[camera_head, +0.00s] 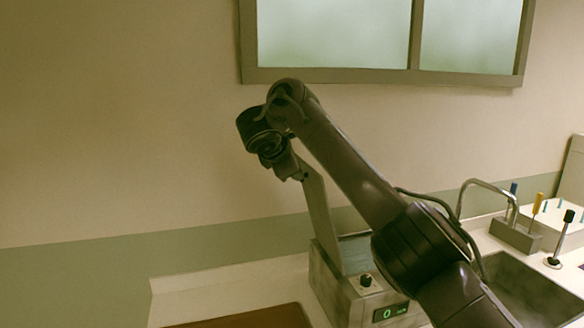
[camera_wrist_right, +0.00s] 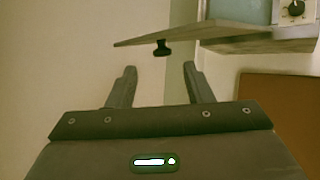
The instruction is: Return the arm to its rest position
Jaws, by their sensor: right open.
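My right arm (camera_head: 340,165) rises from the lower right in the head view and bends at the top. Its dark wrist end (camera_head: 262,138) hangs in front of the plain wall; I cannot make out the fingers there. In the right wrist view my right gripper (camera_wrist_right: 159,82) is open, with its two fingers apart and nothing between them. My left gripper is not in view.
A grey device (camera_head: 340,297) with a knob and green display stands beneath the arm. Its raised panel (camera_head: 320,215), with a black handle (camera_wrist_right: 162,47), is close to the wrist. A brown mat (camera_head: 265,318) lies in front. A sink (camera_head: 525,290) is at right.

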